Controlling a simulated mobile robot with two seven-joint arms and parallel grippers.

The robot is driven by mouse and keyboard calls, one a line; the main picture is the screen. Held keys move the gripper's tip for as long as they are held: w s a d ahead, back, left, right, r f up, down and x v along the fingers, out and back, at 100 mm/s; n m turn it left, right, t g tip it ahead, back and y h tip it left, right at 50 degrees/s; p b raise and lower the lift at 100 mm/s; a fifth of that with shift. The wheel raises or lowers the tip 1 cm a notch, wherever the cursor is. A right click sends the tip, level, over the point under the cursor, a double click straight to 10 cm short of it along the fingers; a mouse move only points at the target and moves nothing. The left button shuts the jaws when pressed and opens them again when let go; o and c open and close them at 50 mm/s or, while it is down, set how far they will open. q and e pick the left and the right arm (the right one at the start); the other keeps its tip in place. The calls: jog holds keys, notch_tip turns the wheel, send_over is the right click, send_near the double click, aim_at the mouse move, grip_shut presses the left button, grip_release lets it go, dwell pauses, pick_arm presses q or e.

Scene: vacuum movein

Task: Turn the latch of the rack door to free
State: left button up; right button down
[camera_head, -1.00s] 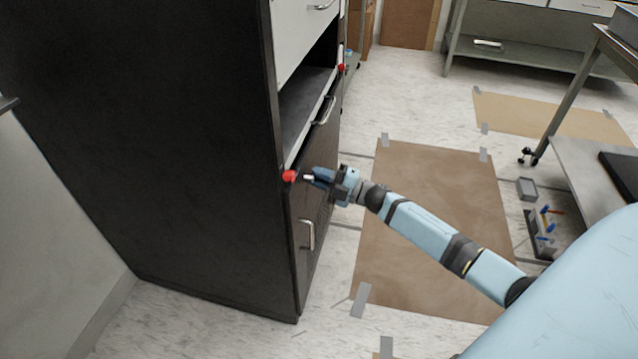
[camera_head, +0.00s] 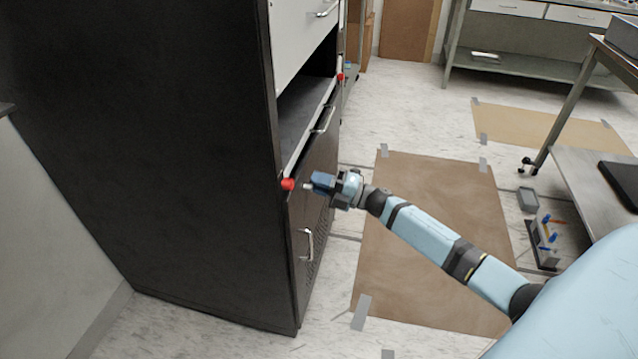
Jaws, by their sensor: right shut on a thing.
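The black rack (camera_head: 150,150) stands on the left, with its lower door (camera_head: 318,200) facing right. The latch (camera_head: 288,184) shows as a red knob at the door's upper near corner, with a short pale part pointing toward my gripper. My right gripper (camera_head: 313,184) comes in from the right, with its blue fingers shut on the latch's pale end. The fingers hide part of the latch, so its exact angle is hard to tell. The door looks closed. My left gripper is not in view.
A vertical door handle (camera_head: 307,245) sits below the latch, and another handle (camera_head: 324,118) is above on the rack. A brown floor mat (camera_head: 430,255) lies to the right. A metal table (camera_head: 580,175) and a small tool holder (camera_head: 543,243) stand farther right.

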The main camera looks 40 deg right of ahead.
jog(key=c, duration=1.1)
grip_release()
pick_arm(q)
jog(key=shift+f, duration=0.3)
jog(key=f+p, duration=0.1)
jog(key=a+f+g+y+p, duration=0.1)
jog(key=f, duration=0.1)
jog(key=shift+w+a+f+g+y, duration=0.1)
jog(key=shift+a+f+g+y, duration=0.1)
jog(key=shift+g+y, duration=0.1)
pick_arm(e)
jog(key=v, duration=1.3)
jog(key=shift+s+d, duration=0.2)
jog(key=shift+s, duration=0.1)
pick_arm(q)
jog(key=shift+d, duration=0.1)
pick_arm(e)
jog(key=shift+f, duration=0.15)
